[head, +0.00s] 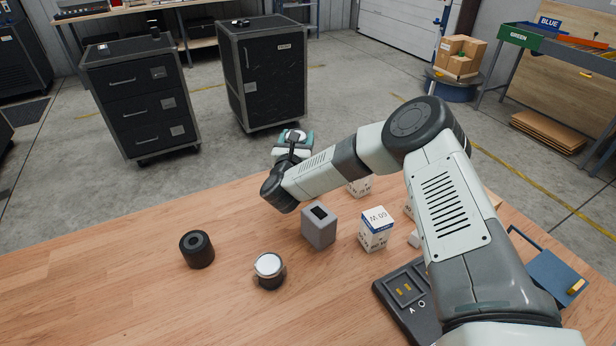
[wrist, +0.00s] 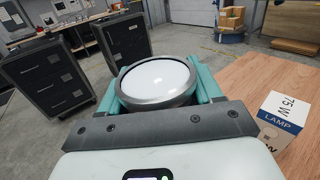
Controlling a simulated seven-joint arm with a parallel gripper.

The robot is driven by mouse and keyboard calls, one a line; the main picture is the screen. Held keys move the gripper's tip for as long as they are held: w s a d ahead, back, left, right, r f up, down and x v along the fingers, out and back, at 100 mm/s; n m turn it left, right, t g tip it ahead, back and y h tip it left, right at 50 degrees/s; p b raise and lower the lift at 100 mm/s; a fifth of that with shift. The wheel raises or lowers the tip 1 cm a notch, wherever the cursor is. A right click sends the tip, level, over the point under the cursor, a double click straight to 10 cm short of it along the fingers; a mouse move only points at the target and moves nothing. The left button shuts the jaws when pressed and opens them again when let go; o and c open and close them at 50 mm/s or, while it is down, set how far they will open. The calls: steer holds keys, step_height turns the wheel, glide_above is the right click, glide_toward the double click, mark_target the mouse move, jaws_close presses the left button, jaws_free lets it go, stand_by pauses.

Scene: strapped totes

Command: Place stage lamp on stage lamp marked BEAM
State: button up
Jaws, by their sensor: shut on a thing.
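My gripper (head: 292,141) is past the table's far edge in the head view, partly hidden by its own wrist. In the wrist view its teal fingers are shut on a round stage lamp (wrist: 157,80) with a white face and grey rim. Another round lamp (head: 269,268), pale-faced with a dark body, stands on the table near the front, well apart from my gripper. A black cylinder (head: 197,250) stands to its left, with a dark recess in its top. I cannot read the word BEAM on anything.
A grey block (head: 319,229) with a dark slot and a white-and-blue lamp box (head: 375,230) stand mid-table, with more boxes partly behind my arm. A dark panel (head: 404,291) lies at right. The table's left part is clear. Black cabinets (head: 265,75) stand beyond.

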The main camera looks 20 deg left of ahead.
steer(key=w+d+r+m+h, duration=0.2)
steer(key=d+m+h, duration=0.2)
steer(key=h, duration=0.3)
step_height(320, 180, down, 9)
steer(key=shift+w+f, duration=0.1)
steer(key=shift+d+f, duration=0.1)
steer(key=shift+f, duration=0.05)
steer(key=o, duration=1.3)
steer(key=shift+o, duration=0.2)
